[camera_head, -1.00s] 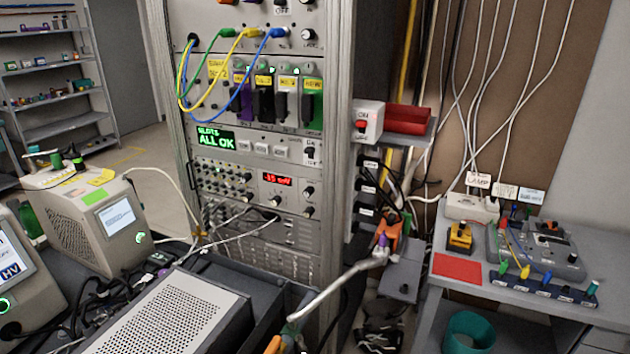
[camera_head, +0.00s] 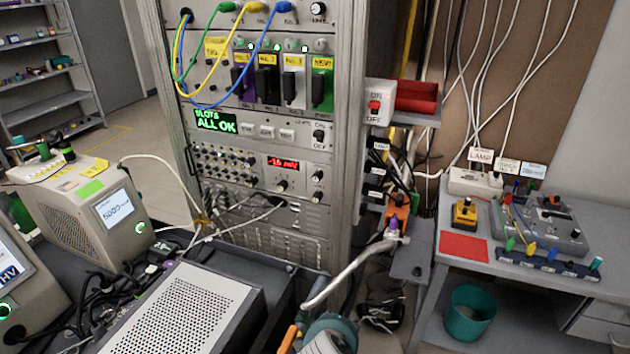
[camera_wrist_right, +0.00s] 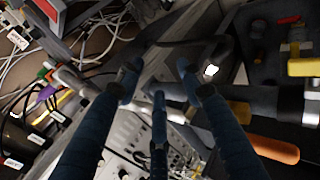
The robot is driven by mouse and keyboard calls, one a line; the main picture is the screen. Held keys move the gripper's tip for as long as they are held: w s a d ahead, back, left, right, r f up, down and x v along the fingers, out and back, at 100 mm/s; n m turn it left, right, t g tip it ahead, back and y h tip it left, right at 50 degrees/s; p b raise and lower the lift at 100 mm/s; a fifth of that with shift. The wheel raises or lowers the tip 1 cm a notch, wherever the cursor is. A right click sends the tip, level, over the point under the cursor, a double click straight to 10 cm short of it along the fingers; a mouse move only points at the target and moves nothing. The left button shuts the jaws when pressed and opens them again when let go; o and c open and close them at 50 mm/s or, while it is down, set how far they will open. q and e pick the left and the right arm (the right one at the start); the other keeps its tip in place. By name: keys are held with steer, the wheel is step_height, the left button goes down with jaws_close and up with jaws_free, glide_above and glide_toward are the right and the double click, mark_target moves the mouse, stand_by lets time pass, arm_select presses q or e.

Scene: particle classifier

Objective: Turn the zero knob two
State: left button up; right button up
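The rack (camera_head: 345,120) stands in the middle of the head view. Its panel with a red mV display (camera_head: 283,163) carries several small black knobs, including one below the display (camera_head: 281,185) and two at the right, an upper knob (camera_head: 317,176) and a lower knob (camera_head: 317,197). The labels are too small to tell which is zero knob two. In the right wrist view, my right gripper (camera_wrist_right: 157,77) has its dark blue fingers spread, with nothing between the tips. Knobs on a pale panel (camera_wrist_right: 180,160) show beyond the fingers, apart from them. My left gripper is not in view.
A grey perforated box (camera_head: 185,310) stands before the rack. Cables (camera_head: 235,228) hang before the lower rack. A side table (camera_head: 465,275) with a red mat stands at right.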

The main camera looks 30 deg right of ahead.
steer(key=w+r+n+t+h, duration=0.1)
steer(key=w+r+n+h, duration=0.1)
steer(key=w+r, duration=0.3)
steer(key=n+t+h, duration=0.5)
steer(key=n, duration=0.3)
glide_toward(315, 180)
steer(key=shift+h, duration=0.3)
steer(key=p+x, duration=0.3)
steer(key=x, duration=0.4)
steer(key=shift+w+a, duration=0.1)
steer(key=shift+x, duration=0.8)
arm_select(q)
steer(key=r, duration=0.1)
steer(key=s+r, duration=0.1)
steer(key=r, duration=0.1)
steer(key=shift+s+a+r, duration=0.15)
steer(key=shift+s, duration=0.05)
arm_select(e)
steer(key=shift+c, duration=0.3)
steer(key=shift+f, duration=0.1)
jaws_close()
